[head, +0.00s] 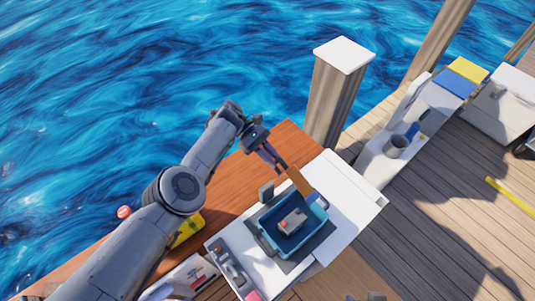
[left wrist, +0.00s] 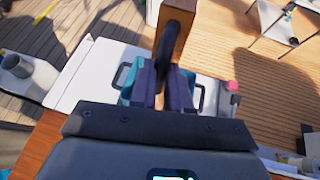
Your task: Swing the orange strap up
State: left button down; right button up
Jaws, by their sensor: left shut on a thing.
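My left gripper (head: 283,166) reaches in from the upper left and is shut at the strap's upper end. In the left wrist view its dark fingers (left wrist: 165,85) close around the dark bar and hide part of the box. My right gripper is not clearly seen.
A white counter (head: 345,205) surrounds the box, which holds a white and red part (head: 292,221). A wooden post (head: 335,100) stands behind. A grey cup (head: 396,146) sits on a white bench at the right. Open deck lies at lower right.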

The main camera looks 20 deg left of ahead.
pick_arm(q)
jog(key=shift+w+a, duration=0.25)
jog(key=shift+a, duration=0.1)
pick_arm(e)
jog(key=shift+w+a, duration=0.25)
pick_arm(q)
jog(key=shift+f, duration=0.1)
pick_arm(e)
jog(key=shift+s+f, duration=0.1)
pick_arm(q)
jog(key=c, duration=1.4)
grip_release()
jog(key=o, duration=0.3)
jog(key=shift+d, duration=0.1)
pick_arm(e)
jog(key=shift+a, duration=0.1)
pick_arm(q)
jog(key=b+v, duration=1)
jog(key=b, duration=0.1)
jog(key=shift+a, duration=0.4)
pick_arm(e)
notch_tip(320, 180, down, 11)
pick_arm(q)
jog(key=shift+w, duration=0.1)
